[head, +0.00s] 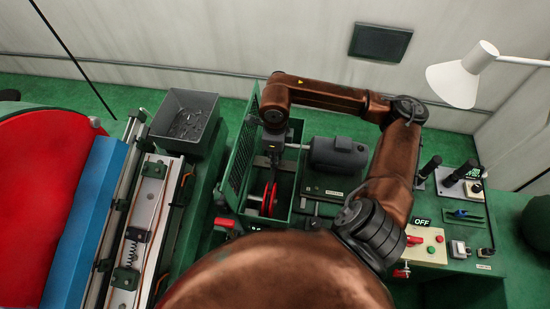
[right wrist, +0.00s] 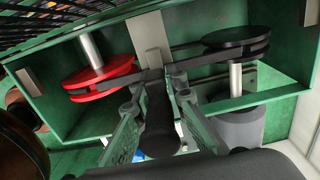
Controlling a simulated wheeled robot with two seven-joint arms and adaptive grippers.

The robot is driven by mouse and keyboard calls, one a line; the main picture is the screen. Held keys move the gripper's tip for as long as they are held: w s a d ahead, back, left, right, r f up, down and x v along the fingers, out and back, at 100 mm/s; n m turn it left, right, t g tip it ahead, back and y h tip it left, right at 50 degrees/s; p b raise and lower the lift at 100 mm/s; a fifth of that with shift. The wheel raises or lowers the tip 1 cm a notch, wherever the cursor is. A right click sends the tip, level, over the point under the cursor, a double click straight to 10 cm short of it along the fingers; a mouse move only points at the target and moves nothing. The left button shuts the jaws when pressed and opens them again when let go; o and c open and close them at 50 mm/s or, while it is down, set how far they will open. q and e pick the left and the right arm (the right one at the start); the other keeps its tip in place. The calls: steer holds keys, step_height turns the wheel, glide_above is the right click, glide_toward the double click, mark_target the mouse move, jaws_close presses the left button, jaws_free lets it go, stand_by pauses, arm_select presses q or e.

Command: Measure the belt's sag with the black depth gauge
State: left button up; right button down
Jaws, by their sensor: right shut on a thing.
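My right gripper (head: 273,150) is shut on the black depth gauge (right wrist: 158,125), whose dark round body sits between the two fingers in the right wrist view. The gripper is over the open green belt housing (head: 281,213). The red pulley (right wrist: 98,76) is left of the gauge and the black pulley (right wrist: 236,43) is right of it. The dark belt (right wrist: 200,62) runs between the pulleys, and the gauge's far end overlaps it in the view. I cannot tell whether they touch. In the head view the red pulley (head: 268,198) shows below the gripper. My left gripper is not in view.
The mesh guard (head: 242,150) stands open at the housing's left. A grey motor (head: 338,153) stands right of it. A panel with an OFF sign (head: 422,221) and buttons is farther right. A grey bin (head: 185,121) is at the left. A white lamp (head: 460,80) hangs at upper right.

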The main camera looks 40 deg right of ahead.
stand_by(0.3)
steer(key=shift+r+p, duration=1.35)
steer(key=shift+r, duration=1.65)
